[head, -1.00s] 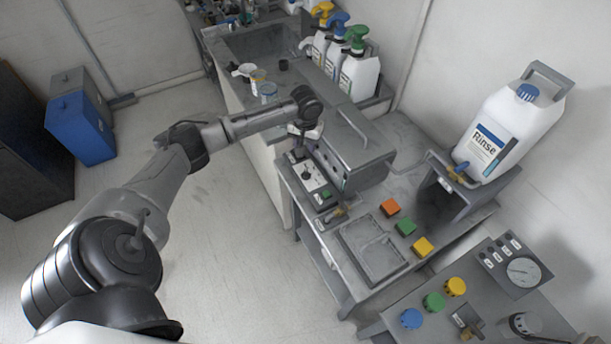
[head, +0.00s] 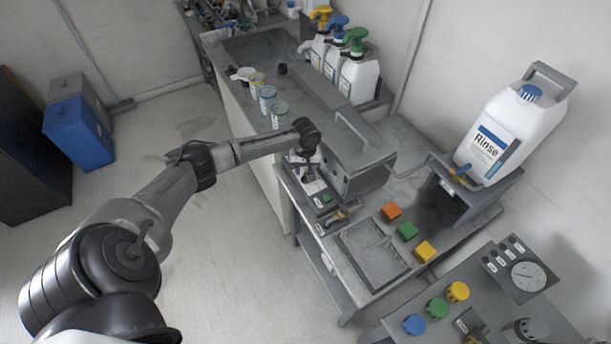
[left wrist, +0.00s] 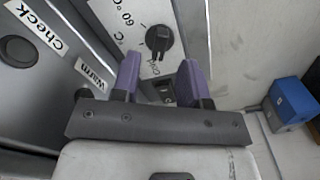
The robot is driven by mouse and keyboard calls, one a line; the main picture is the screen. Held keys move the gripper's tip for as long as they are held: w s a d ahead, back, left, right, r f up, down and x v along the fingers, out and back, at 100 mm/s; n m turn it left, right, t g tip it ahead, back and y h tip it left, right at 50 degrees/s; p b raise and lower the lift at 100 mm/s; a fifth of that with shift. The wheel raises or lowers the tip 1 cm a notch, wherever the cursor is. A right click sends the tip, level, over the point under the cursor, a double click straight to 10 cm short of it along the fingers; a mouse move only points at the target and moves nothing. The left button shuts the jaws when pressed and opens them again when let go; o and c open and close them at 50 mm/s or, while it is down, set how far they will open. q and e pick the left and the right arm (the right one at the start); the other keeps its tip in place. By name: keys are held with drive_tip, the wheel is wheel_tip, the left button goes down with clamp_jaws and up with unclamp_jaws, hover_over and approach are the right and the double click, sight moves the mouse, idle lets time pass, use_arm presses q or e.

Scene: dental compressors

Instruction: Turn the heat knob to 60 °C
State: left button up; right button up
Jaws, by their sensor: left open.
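The black heat knob (left wrist: 158,40) is on a light panel in the left wrist view. Its raised grip runs roughly up and down the picture, with its lower end toward the "Cold" label. The "60 °C" label (left wrist: 131,14) is at the knob's upper left. My left gripper (left wrist: 160,68) is open, its two purple fingers pointing at the knob. The knob appears just beyond the gap between the fingertips, and nothing is held. In the head view, my left gripper (head: 304,163) is over the control panel (head: 322,198) and hides much of it. My right gripper is not in view.
A grey box with a handle (head: 350,150) stands right beside the panel. Several cups (head: 268,98) stand on the counter behind. "Check" (left wrist: 36,30) and "warm" labels are left of the knob. A Rinse canister (head: 497,135) is at the right.

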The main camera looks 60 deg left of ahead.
sight(305, 178)
use_arm(q)
drive_tip(key=shift+f, duration=1.75)
drive_tip(key=shift+c, duration=0.2)
clamp_jaws()
